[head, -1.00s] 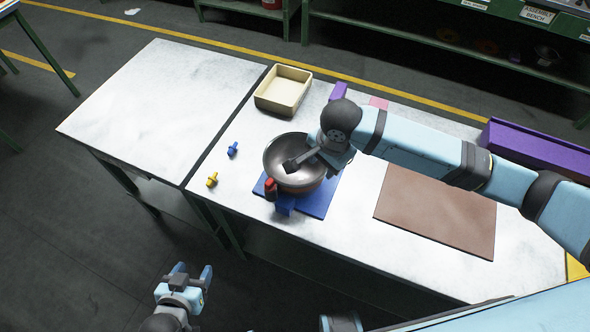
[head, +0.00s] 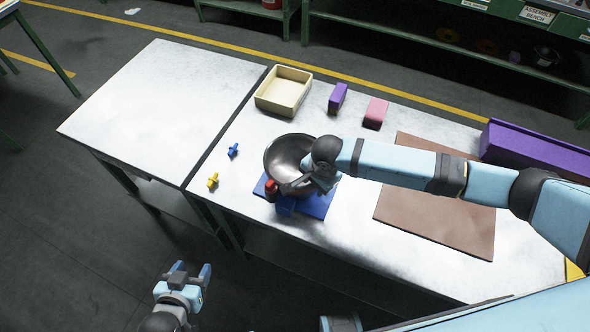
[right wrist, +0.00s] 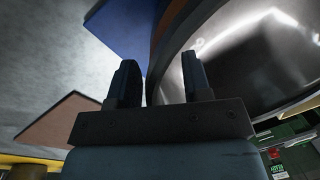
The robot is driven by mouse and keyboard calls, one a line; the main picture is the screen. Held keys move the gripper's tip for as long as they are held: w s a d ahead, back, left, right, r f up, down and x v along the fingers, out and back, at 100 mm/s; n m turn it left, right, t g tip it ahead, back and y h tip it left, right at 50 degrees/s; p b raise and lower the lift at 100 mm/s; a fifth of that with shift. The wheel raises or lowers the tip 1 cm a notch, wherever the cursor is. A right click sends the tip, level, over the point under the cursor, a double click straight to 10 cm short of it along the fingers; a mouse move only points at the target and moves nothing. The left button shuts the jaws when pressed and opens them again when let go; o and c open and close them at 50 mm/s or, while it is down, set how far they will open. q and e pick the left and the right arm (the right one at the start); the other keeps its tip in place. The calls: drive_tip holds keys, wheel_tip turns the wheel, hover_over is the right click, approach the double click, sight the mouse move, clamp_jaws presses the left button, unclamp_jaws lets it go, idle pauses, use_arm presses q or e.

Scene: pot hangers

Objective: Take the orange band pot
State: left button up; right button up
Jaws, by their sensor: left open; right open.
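A metal pot (head: 284,153) rests on a blue mat (head: 318,207) near the bench's front edge. Its orange band shows in the right wrist view (right wrist: 168,32); in the head view it is mostly hidden by my right gripper. My right gripper (head: 308,186) is open at the pot's right front side. In the right wrist view its fingers (right wrist: 160,70) stand apart, with the pot's edge appearing between them; I cannot tell whether they touch it. My left gripper (head: 189,272) is open and empty, low in front of the bench.
A cream bin (head: 284,91), a purple block (head: 337,98) and a pink block (head: 376,113) stand behind the pot. A blue peg (head: 233,150) and a yellow peg (head: 212,181) lie left. A brown board (head: 440,220) and a long purple box (head: 535,150) are at right.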

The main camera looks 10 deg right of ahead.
clamp_jaws()
drive_tip(key=shift+r, duration=0.1)
